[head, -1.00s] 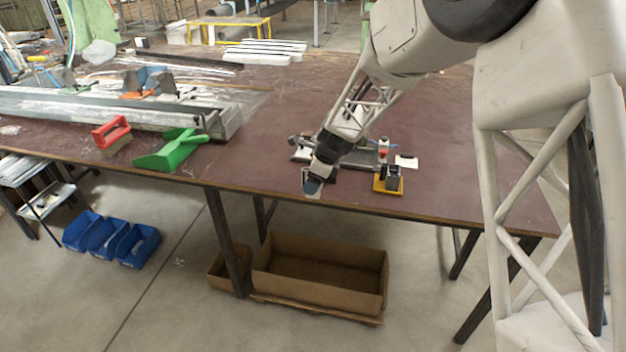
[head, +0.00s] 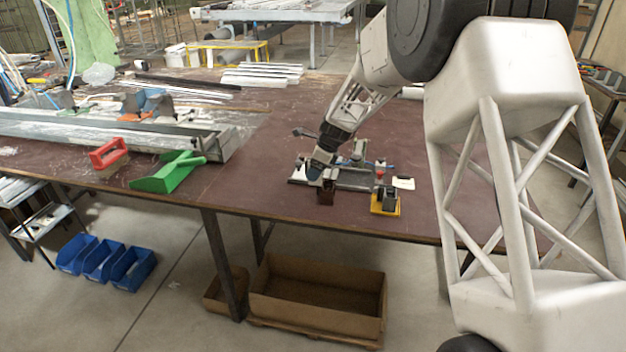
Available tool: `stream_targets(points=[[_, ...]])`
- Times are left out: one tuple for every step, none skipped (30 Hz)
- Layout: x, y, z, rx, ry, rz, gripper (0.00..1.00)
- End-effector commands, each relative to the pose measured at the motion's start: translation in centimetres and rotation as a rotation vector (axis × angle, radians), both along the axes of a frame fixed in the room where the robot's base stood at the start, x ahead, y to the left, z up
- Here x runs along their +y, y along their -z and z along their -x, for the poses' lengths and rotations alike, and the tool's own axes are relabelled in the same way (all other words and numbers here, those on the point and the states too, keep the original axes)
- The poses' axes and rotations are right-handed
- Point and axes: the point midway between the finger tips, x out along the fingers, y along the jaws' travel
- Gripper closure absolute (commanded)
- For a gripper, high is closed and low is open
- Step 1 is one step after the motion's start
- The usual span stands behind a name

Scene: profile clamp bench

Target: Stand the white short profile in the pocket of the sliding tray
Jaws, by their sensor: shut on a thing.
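My gripper (head: 317,172) is at the left end of the dark clamp fixture (head: 358,182), pointing down and a little left. It is shut on a small piece, which I take for the white short profile. The jaws mostly hide it, and its tilt is too small to tell. A dark reddish-brown block (head: 327,193) stands just right of and in front of the fingertips. I cannot tell whether they touch. The sliding tray and its pocket cannot be made out clearly among the fixture's parts.
A yellow base with a dark block (head: 385,202) stands near the table's front edge. A white card (head: 403,183) lies beside the fixture. The tabletop between is clear.

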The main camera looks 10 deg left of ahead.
Motion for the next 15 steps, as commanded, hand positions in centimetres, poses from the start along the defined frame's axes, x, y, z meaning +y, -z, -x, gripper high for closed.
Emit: stream_targets(points=[[0.0,-0.1,-1.1,-0.001,0.002,0.000,0.50],[0.1,-0.2,-1.7,-0.002,0.003,0.000,0.50],[0.1,-0.3,-2.4,-0.001,0.005,0.001,0.50],[0.1,-0.3,-2.9,-0.001,0.006,0.001,0.50],[0.1,-0.5,-3.5,0.000,0.008,0.001,0.50],[0.1,-0.5,-4.3,0.000,0.010,0.001,0.50],[0.1,-0.6,-4.9,0.000,0.012,0.001,0.50],[0.1,-0.7,-5.5,-0.001,0.014,0.000,0.50],[0.1,-0.7,-6.2,0.000,0.016,0.000,0.50],[0.1,-0.8,-6.7,0.002,0.018,0.001,0.50],[0.1,-0.9,-7.3,0.001,0.019,0.000,0.50],[0.1,-1.0,-8.0,0.001,0.021,0.000,0.50],[0.1,-1.0,-8.5,0.002,0.023,0.001,0.50],[0.1,-1.0,-9.0,0.001,0.024,0.001,0.50],[0.1,-1.1,-9.6,0.002,0.026,0.001,0.50]])
